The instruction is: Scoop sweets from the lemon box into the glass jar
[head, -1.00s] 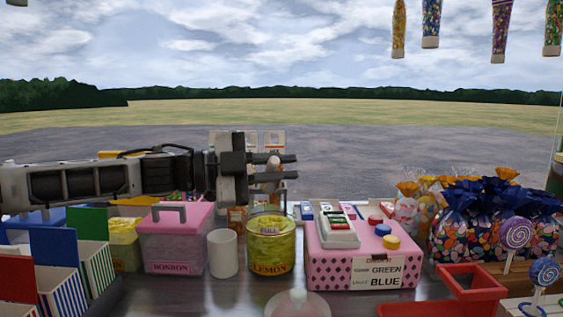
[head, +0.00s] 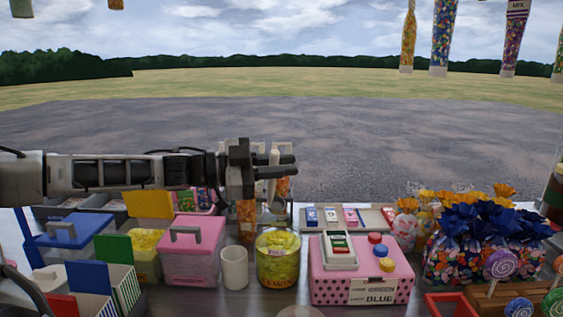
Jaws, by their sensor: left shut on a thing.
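The glass jar (head: 278,265) stands upright near the middle of the table. It has a lemon label and a full mark, and yellow sweets show up to about that mark. My left gripper (head: 287,166) is above and behind the jar, shut on a pale upright piece (head: 274,168), perhaps the scoop's handle. The scoop's bowl cannot be made out. My right gripper is not in view.
A pink-lidded bonbon box (head: 192,262) and a white cup (head: 235,268) stand left of the jar. A pink dotted box (head: 360,289) with coloured buttons is close on its right. Wrapped sweet bags (head: 470,262) fill the right side. Packets hang at the top right.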

